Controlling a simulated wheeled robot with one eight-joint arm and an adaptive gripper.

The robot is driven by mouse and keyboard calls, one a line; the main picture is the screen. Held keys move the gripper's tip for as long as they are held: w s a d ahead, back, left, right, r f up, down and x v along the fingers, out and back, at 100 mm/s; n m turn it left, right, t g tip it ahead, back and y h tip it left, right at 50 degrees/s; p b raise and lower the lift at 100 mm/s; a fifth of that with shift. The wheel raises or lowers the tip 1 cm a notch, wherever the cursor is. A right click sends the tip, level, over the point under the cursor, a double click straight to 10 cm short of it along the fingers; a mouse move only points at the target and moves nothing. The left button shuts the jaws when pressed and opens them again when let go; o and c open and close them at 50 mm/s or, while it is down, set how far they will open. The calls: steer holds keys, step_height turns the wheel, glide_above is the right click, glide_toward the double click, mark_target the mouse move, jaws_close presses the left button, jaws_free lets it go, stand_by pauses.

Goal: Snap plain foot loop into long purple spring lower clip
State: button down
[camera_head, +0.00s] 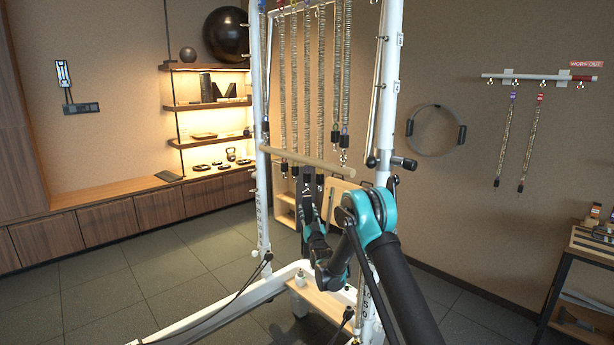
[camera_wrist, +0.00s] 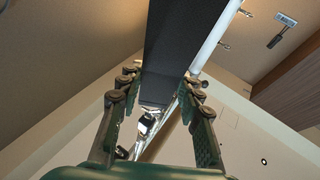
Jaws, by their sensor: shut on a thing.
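My gripper (camera_head: 316,228) points up below the wooden bar, inside the tower frame. It is shut on a dark strap, apparently the plain foot loop (camera_head: 307,207). In the wrist view the black band (camera_wrist: 182,45) runs up from between the fingertips (camera_wrist: 160,85), and a shiny metal piece (camera_wrist: 147,124) shows between the fingers. Several long springs hang from the tower top. Two at the right have dark purplish lower ends (camera_head: 344,138) with small clips below, above the bar's right part. Which is the long purple spring is unclear, and I see no loop joined to these clips.
White uprights (camera_head: 262,130) flank the space. Two short springs hang from a wall rail (camera_head: 540,77) at the right. A dark side table (camera_head: 572,262) stands lower right. Floor at left is clear.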

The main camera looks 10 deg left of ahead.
steer(key=c, duration=1)
jaws_free()
steer(key=shift+o, duration=0.2)
